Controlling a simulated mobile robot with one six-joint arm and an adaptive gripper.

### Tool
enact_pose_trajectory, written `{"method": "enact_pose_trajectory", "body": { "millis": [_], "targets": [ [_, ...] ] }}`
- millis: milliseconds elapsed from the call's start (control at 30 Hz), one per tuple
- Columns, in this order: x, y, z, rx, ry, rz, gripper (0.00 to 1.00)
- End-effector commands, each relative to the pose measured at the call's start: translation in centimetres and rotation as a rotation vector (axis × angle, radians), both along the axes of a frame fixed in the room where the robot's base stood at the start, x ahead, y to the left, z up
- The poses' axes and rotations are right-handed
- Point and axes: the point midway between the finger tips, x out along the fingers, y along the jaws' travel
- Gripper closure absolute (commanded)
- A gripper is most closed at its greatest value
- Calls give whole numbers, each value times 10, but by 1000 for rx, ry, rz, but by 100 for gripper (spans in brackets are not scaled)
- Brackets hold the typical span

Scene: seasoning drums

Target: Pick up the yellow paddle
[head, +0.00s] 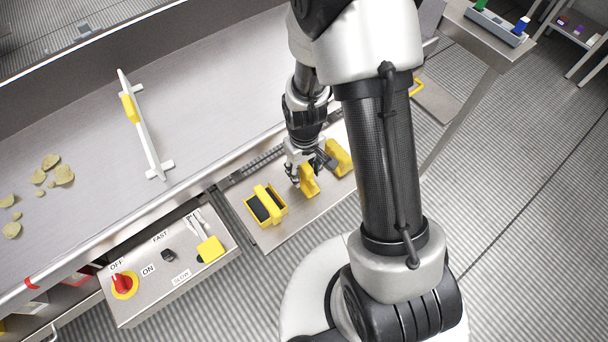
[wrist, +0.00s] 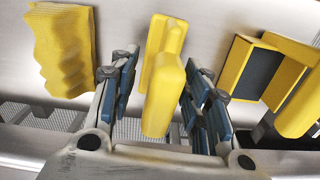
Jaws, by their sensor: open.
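The yellow paddle appears to be the plain yellow piece with a raised grip (wrist: 164,85) in the middle of the wrist view. It shows in the head view (head: 309,181) on the small metal shelf. My gripper (head: 302,172) is over it. In the wrist view my gripper (wrist: 163,78) is open, with one finger on each side of the paddle's grip. I cannot tell whether either finger touches it. The gripper partly hides the paddle in the head view.
A wavy yellow block (wrist: 62,48) lies on one side, also in the head view (head: 339,156). A yellow piece with a dark panel (wrist: 262,70) is on the other side, also seen in the head view (head: 264,206). A control box (head: 165,265) stands beside the shelf.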

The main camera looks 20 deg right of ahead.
Motion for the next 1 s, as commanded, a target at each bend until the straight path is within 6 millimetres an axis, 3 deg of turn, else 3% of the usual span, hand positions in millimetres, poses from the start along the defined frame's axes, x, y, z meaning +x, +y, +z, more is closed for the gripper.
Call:
{"method": "enact_pose_trajectory", "body": {
  "millis": [67,267,900,1000],
  "targets": [
    [0,0,-8,0,-1,0,57],
    [1,0,-7,0,-3,0,57],
    [1,0,-7,-1,-2,0,99],
    [1,0,-7,-1,-2,0,100]
  ]
}}
